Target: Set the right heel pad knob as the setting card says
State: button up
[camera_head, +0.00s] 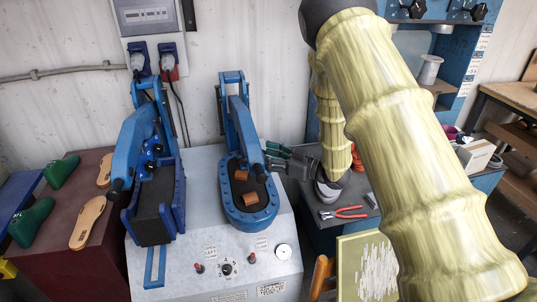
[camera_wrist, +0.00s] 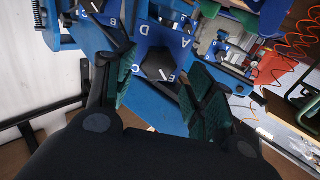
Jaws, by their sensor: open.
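In the wrist view a black knob (camera_wrist: 156,62) with a white pointer mark sits on a blue lettered plate (camera_wrist: 142,32). The mark faces lower right, near the lower letters; the exact letter is unclear. A second black knob (camera_wrist: 98,8) on a similar plate is at the upper left. I cannot read which is the right heel pad knob. My gripper (camera_wrist: 159,68) is open, its green-padded fingers on either side of the nearer knob; contact is unclear. In the head view my gripper (camera_head: 272,157) is beside the right blue press (camera_head: 240,110). No setting card is legible.
The left blue press (camera_head: 139,140) stands beside the right one on a grey bench (camera_head: 195,255) with small controls. Red pliers (camera_head: 350,212) lie on the right-hand table. A blue cabinet (camera_head: 464,80) with black knobs is at the upper right. My arm hides much of the right side.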

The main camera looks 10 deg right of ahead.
jog(key=shift+w+f, duration=0.45)
jog(key=shift+w, duration=0.1)
jog(key=shift+c, duration=0.4)
jog(key=shift+s+r, duration=0.2)
jog(key=shift+s, duration=0.05)
jog(key=c, duration=0.9)
